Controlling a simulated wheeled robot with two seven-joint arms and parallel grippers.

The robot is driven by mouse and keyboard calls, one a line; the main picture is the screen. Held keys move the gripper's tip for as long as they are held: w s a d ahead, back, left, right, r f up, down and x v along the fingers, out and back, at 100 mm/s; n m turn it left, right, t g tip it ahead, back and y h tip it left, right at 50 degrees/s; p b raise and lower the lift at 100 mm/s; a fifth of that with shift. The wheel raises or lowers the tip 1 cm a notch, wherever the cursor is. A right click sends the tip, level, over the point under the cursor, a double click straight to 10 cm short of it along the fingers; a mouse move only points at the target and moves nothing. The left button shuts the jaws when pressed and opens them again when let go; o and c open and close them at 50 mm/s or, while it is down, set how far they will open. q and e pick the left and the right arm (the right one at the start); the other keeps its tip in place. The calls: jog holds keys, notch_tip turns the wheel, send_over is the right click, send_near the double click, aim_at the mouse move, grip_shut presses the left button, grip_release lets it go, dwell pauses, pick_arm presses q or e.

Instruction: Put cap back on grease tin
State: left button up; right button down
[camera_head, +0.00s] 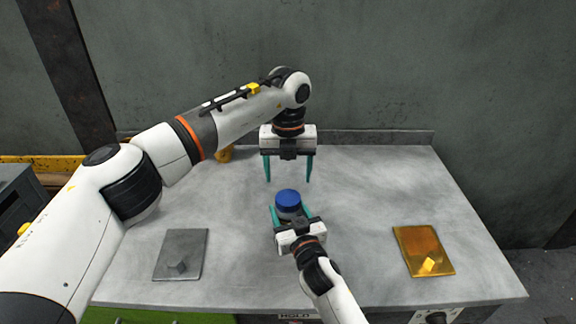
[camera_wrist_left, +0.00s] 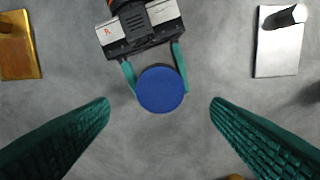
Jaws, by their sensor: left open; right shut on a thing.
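The grease tin (camera_head: 289,213) stands near the middle of the table with the blue cap (camera_head: 288,198) on top of it. In the left wrist view the round blue cap (camera_wrist_left: 160,89) hides the tin. My right gripper (camera_head: 290,212) is shut on the tin, with a teal finger on each side. My left gripper (camera_head: 288,178) points down, open and empty, behind and above the cap and apart from it. Its fingers are spread wide in the left wrist view (camera_wrist_left: 160,105). I cannot tell how firmly the cap sits.
A grey plate (camera_head: 190,243) with a small grey block (camera_head: 178,267) lies on the left of the table (camera_head: 350,190). A golden plate (camera_head: 420,240) with a yellow block (camera_head: 428,265) lies on the right. A yellow object (camera_head: 224,154) is partly hidden behind my left arm.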

aim_at(288, 197)
pick_arm(q)
notch_tip(288, 197, down, 7)
jog(key=shift+r, duration=0.1)
dwell(0.4)
jog(key=c, duration=1)
jog(key=m, duration=0.5)
jog(key=shift+m, duration=0.3)
jog(key=m, duration=0.5)
jog(key=shift+m, duration=0.4)
jog(key=o, duration=1.1)
jog(key=shift+r, duration=2.25)
